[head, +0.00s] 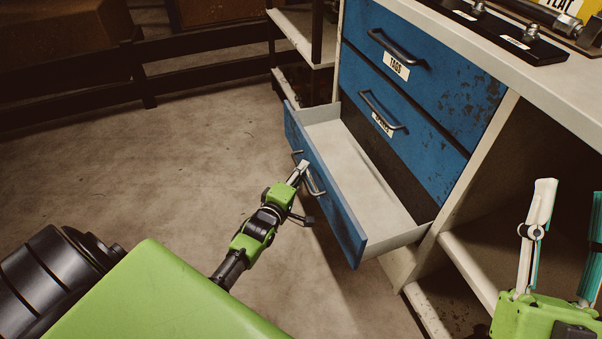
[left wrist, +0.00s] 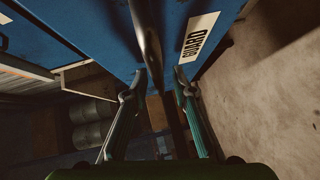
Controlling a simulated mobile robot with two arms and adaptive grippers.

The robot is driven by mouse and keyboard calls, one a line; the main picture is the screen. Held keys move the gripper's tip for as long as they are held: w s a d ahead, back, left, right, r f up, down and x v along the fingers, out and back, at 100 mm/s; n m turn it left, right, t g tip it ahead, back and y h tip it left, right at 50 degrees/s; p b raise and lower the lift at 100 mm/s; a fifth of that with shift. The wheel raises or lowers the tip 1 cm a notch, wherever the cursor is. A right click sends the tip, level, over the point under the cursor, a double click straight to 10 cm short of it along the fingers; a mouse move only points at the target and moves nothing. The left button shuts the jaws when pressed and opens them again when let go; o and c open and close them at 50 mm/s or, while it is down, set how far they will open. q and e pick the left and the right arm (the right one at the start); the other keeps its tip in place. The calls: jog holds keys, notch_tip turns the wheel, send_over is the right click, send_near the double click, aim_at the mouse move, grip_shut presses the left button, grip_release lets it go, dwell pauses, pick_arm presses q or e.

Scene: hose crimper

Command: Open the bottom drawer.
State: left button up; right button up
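The bottom drawer (head: 348,226) of the blue cabinet is pulled well out, and its pale inside is empty. Its bar handle (head: 317,184) is on the blue front. In the left wrist view the handle (left wrist: 151,45) runs between my left fingers, beside a label reading GUARD (left wrist: 197,37). My left gripper (head: 302,170) is at the handle. Its fingers (left wrist: 160,77) stand a little apart around the bar, with a gap showing on the right side; contact on the left side is unclear. My right gripper (head: 565,205) is open and empty at the right, away from the drawer.
Two closed drawers, TAGS (head: 440,65) and a middle one (head: 415,115), are above. The worktop (head: 480,50) holds metal fittings. Open shelves (head: 470,262) are right of the drawers. Clear floor (head: 170,170) lies left of the drawer.

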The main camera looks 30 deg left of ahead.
pick_arm(q)
jog(key=s+d+r, duration=0.1)
jog(key=s, duration=1)
jog(key=shift+s+d+r, duration=0.3)
jog(key=shift+s+r, duration=0.05)
jog(key=shift+s, duration=0.05)
jog(key=shift+f, duration=0.1)
